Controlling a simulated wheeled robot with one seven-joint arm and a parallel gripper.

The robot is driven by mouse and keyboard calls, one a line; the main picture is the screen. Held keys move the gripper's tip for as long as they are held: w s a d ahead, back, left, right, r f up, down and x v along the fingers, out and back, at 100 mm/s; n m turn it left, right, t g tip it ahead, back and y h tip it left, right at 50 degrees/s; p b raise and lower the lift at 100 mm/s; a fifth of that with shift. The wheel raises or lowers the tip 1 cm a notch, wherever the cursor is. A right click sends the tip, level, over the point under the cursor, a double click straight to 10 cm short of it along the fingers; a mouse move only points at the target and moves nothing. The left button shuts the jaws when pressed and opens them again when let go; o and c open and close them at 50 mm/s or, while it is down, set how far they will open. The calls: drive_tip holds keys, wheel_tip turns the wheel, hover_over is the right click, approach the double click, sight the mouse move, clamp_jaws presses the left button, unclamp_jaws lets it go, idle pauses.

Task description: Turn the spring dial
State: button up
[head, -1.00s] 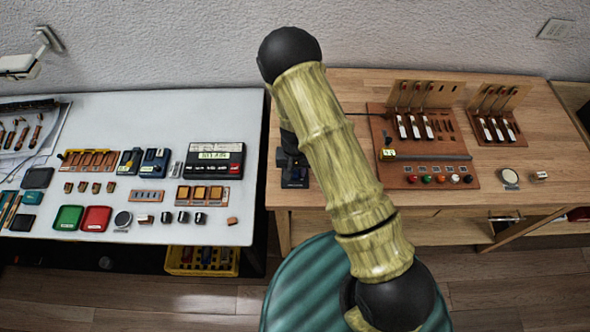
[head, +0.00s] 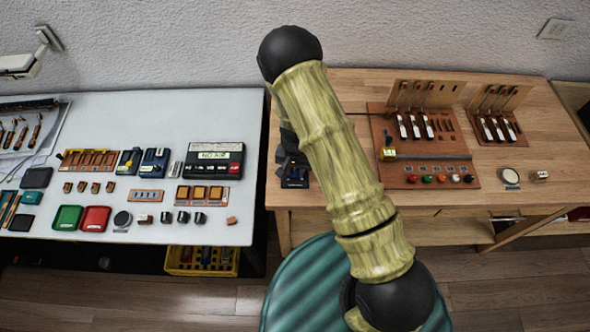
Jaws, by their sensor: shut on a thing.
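My gripper (head: 289,158) shows only in part as dark shapes behind my own arm, at the left end of the wooden bench. It is low over a small dark device with a bluish face (head: 295,178) near the bench's left edge. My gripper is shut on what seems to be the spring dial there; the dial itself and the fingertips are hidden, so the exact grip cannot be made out. A brown board (head: 425,175) with white-faced hammers stands to the right, with a small yellow gauge (head: 388,154) at its left side.
A second hammer board (head: 508,133) and a round pale disc (head: 510,176) are farther right. The white table (head: 150,103) at left holds a box reading "NO AIR" (head: 215,156), small cases and blocks. A yellow crate (head: 202,270) sits below. Bare wood lies at the bench's back.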

sight(295, 172)
drive_tip(key=o, duration=1)
drive_tip(key=shift+r, duration=0.1)
wheel_tip(295, 172, up, 17)
drive_tip(key=b, duration=0.2)
drive_tip(key=shift+r, duration=0.15)
